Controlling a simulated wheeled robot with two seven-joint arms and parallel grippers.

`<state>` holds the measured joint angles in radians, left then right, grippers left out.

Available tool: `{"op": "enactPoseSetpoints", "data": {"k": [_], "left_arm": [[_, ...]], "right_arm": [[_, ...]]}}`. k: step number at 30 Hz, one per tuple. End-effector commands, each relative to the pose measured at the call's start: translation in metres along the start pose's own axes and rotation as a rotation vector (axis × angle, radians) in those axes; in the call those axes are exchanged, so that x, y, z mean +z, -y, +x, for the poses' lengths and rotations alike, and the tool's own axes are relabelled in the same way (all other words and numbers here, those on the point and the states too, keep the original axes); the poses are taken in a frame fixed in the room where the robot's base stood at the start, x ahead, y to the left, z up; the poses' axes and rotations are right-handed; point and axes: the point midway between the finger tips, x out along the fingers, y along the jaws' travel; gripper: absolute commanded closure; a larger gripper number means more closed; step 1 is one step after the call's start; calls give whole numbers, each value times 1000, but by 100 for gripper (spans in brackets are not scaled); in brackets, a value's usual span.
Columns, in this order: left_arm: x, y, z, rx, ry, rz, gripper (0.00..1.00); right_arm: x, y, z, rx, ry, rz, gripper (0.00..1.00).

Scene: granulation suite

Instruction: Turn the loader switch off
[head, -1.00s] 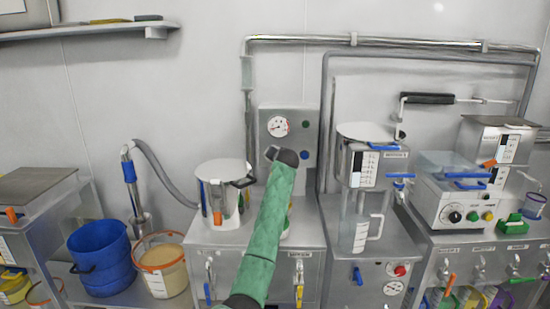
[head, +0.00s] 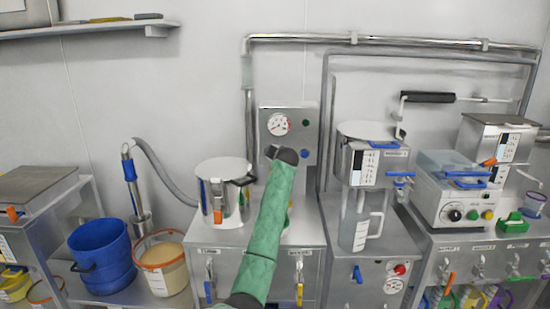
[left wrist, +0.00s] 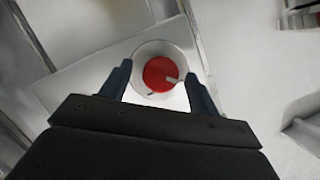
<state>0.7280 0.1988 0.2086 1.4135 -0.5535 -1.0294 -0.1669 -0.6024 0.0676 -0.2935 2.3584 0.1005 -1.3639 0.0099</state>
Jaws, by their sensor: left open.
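A red rotary switch knob (left wrist: 157,74) with a pale pointer mark sits in a round white ring on a grey panel in the left wrist view. The mark lies on the knob's right side in that view. My left gripper (left wrist: 158,82) is open, with one finger on each side of the knob; I cannot tell whether they touch it. In the head view my green-sleeved left arm reaches up to the steel wall panel (head: 296,116), and its dark gripper (head: 272,151) covers the panel's lower left part. The knob is hidden there. My right gripper is not in view.
The panel also carries a gauge (head: 278,124), a green button (head: 305,123) and a blue button (head: 305,153).

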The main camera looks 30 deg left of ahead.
Motion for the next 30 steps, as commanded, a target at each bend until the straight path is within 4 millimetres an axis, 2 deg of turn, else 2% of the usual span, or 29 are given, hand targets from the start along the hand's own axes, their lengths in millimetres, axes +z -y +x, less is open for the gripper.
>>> {"op": "enactPoseSetpoints", "data": {"k": [5, 12, 18, 22, 30], "left_arm": [[1, -1, -13, 0, -2, -1, 39], [1, -2, -50, 0, -2, -1, 39], [1, -1, -72, 0, 0, 0, 39], [1, -1, -77, 1, 1, 0, 39], [1, -1, -77, 1, 1, 0, 39]], "right_arm": [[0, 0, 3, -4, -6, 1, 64], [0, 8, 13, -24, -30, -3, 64], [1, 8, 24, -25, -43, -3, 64], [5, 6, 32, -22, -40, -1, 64], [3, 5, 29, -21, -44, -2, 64]]}}
